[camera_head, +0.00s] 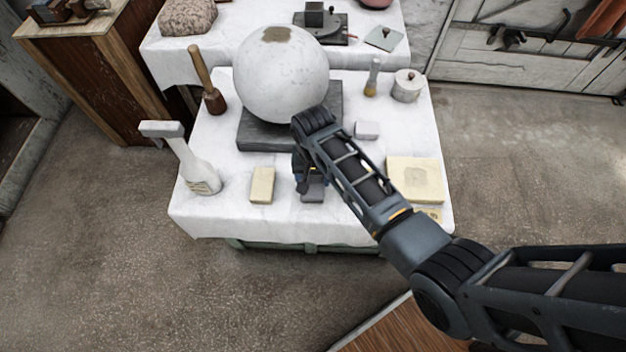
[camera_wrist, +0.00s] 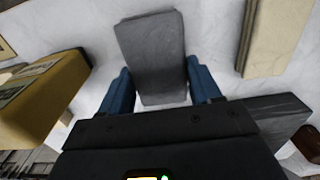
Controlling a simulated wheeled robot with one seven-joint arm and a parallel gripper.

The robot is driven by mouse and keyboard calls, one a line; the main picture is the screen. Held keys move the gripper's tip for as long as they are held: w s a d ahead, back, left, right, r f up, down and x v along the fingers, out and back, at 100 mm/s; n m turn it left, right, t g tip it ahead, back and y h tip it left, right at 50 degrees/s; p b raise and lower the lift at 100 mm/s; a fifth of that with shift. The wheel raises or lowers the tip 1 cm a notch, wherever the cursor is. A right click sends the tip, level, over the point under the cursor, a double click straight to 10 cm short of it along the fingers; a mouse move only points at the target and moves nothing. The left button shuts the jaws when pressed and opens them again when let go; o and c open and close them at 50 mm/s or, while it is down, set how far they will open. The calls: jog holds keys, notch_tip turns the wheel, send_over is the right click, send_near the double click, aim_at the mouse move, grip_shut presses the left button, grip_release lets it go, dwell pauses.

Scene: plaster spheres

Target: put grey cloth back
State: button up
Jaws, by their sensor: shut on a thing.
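The grey cloth (camera_wrist: 152,45) looks like a flat, folded grey pad in the wrist view. It lies between the two blue fingers of my gripper (camera_wrist: 160,88), which is shut on it. In the head view, my gripper (camera_head: 308,180) is over the front middle of the white-covered table, and the cloth (camera_head: 313,193) shows just below it, partly hidden. I cannot tell whether the cloth touches the table.
A pale yellow block (camera_head: 262,185) is close to the left of my gripper. Behind is a large plaster sphere (camera_head: 280,75) on a dark slab (camera_head: 262,136). A white mallet-like tool (camera_head: 195,170) stands left; a square cream slab (camera_head: 415,178) lies right.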

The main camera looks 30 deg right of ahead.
aim_at(313, 178)
jog(key=shift+f, duration=1.1)
jog(key=shift+f, duration=0.2)
jog(key=o, duration=0.9)
jog(key=shift+o, duration=0.2)
jog(key=shift+r, duration=0.1)
notch_tip(313, 178, up, 12)
jog(key=p, duration=0.1)
jog(key=shift+r, duration=0.15)
